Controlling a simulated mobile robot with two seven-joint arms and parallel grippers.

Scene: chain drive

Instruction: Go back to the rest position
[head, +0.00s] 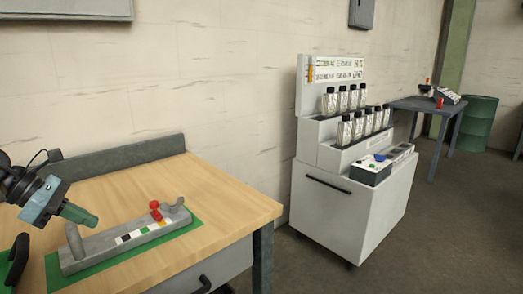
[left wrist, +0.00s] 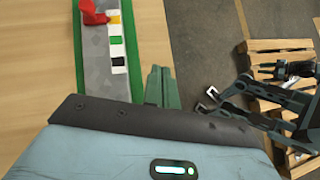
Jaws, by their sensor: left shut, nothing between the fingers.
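My left gripper (head: 80,214) is in the head view, above the left part of the wooden workbench (head: 195,188). Its green fingers are together with nothing between them; they also show in the left wrist view (left wrist: 161,88). Beside and below it, a grey bar fixture (head: 95,252) lies on a green mat (head: 190,228). The bar has upright grey posts at its ends, a strip of coloured squares (head: 140,231) and a red lever-like piece (head: 156,211). The left wrist view also shows the red piece (left wrist: 93,14) and the squares (left wrist: 117,42).
A green object with a black handle (head: 18,258) is at the bench's left edge. A white cabinet (head: 345,212) with several bottles stands right of the bench. A dark table (head: 425,107) and green drum (head: 479,122) are farther back. Wooden pallets (left wrist: 272,105) lie on the floor.

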